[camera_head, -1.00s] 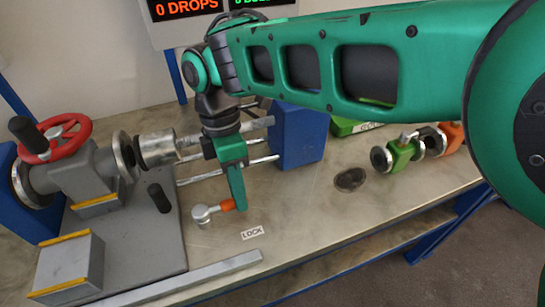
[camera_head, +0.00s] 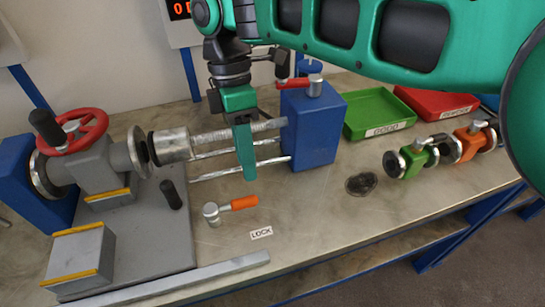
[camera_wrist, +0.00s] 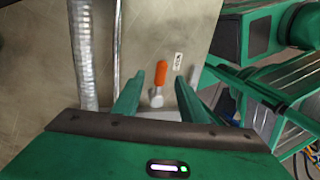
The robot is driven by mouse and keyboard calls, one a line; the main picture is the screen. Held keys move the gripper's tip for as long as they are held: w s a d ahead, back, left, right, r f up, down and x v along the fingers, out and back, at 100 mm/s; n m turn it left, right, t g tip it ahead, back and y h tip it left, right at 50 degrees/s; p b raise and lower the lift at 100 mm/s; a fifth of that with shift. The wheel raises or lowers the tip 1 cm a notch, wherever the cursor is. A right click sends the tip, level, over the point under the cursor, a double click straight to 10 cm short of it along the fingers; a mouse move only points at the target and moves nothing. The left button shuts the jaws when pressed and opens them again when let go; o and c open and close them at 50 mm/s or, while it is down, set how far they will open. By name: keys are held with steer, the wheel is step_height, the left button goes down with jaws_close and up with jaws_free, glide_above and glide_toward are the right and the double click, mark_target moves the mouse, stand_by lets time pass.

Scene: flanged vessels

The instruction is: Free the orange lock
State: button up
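The orange lock is a lever with an orange handle (camera_head: 244,202) and a silver round pivot (camera_head: 211,213), on the table beside a white LOCK label (camera_head: 261,233). The handle points right, away from the pivot, in the head view. In the wrist view, the orange handle (camera_wrist: 161,73) shows between my gripper's fingers, beyond their tips, with the pivot (camera_wrist: 156,98) nearer. My gripper (camera_wrist: 150,80) is open and empty, its two green fingers spread apart. In the head view my gripper (camera_head: 246,178) points down, above and behind the handle, apart from it.
Left stands a grey vessel (camera_head: 88,168) with a red handwheel (camera_head: 75,137) and flange. Metal rods (camera_head: 215,172) run to a blue block (camera_head: 318,132) behind my gripper. A green tray (camera_head: 380,115), a red tray (camera_head: 432,98) and small flanged vessels (camera_head: 417,159) are right. A grey bar (camera_head: 215,270) lies in front.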

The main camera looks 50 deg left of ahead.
steer(key=shift+v, duration=1.4)
